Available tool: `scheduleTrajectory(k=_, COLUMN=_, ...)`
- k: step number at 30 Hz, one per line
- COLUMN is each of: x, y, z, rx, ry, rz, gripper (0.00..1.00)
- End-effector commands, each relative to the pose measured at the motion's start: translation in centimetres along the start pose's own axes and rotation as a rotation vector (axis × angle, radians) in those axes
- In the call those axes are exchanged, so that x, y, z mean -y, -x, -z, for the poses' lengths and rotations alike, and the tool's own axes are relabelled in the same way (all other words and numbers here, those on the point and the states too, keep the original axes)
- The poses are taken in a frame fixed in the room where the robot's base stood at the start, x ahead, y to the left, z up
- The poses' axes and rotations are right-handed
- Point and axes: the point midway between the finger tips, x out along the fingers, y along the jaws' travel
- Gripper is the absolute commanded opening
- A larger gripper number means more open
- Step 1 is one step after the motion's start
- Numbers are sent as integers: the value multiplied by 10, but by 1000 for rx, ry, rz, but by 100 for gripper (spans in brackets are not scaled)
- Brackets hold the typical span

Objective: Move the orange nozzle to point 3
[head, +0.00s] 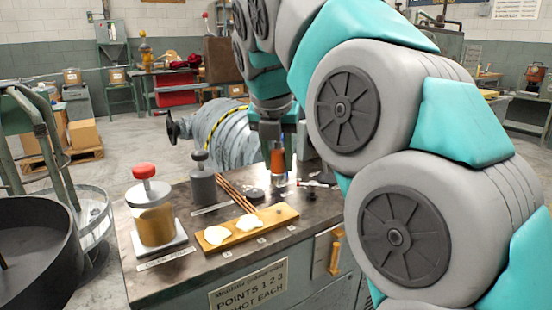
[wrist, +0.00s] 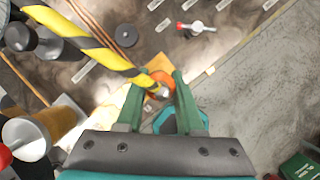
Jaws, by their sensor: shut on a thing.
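The orange nozzle (head: 277,157) is upright above the back right part of the bench, with a pale metallic lower end. Whether that end touches the bench top I cannot tell. My gripper (head: 271,137) is shut on its upper part. In the wrist view the nozzle's orange ring (wrist: 163,77) sits between the two green fingers (wrist: 160,92). A wooden board (head: 270,217) lies at the bench's front, left of and nearer than the nozzle. Two white blobs (head: 217,235) lie on its left and middle parts; its right end is bare of white. Small tags lie along its front, their numbers too small to read.
A yellow jar with a red knob (head: 154,220) and a dark canister (head: 203,185) stand left on the bench. Copper rods (head: 238,194) lie behind the board. A dark disc (head: 254,194) is beside them. A yellow-black striped hose (wrist: 95,45) crosses close to my fingers.

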Motion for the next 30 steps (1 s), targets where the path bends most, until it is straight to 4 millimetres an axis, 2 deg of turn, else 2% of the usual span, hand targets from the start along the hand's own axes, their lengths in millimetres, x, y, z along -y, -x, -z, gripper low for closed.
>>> scheduleTrajectory(k=8, x=0, y=-8, z=0, rx=-1, ry=0, rz=1, gripper=0)
scheduleTrajectory(k=18, x=-1, y=-32, z=9, rx=1, ry=0, rz=1, gripper=0)
scheduleTrajectory(k=30, x=0, y=-47, z=16, rx=0, ry=-1, rz=2, gripper=0)
